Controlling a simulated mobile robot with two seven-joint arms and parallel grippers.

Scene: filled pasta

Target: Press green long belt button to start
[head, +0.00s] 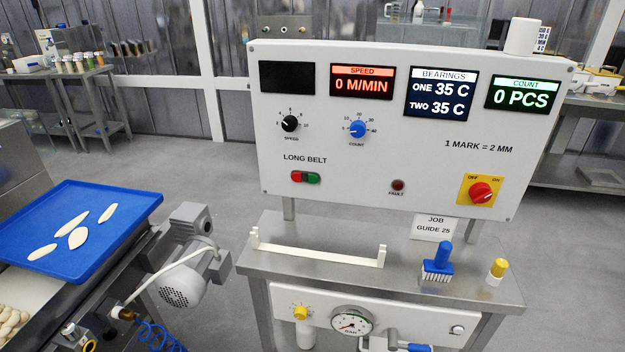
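A white control panel (420,190) stands upright behind a steel table. The green long belt button (313,178) is at its lower left, under the label "LONG BELT". A red button (297,176) sits directly to its left. The speed display (361,82) reads 0 M/MIN and the count display (522,94) reads 0 PCS. The bearings display (441,95) reads 35 C twice. The display at the far left (287,77) is dark. Neither of my grippers shows in the head view.
The steel table (300,228) holds a white bracket (318,254), a blue brush (438,262), a yellow-capped bottle (496,271) and a job guide card (433,228). A blue tray (130,205) with pasta pieces and a motor (190,280) are at left.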

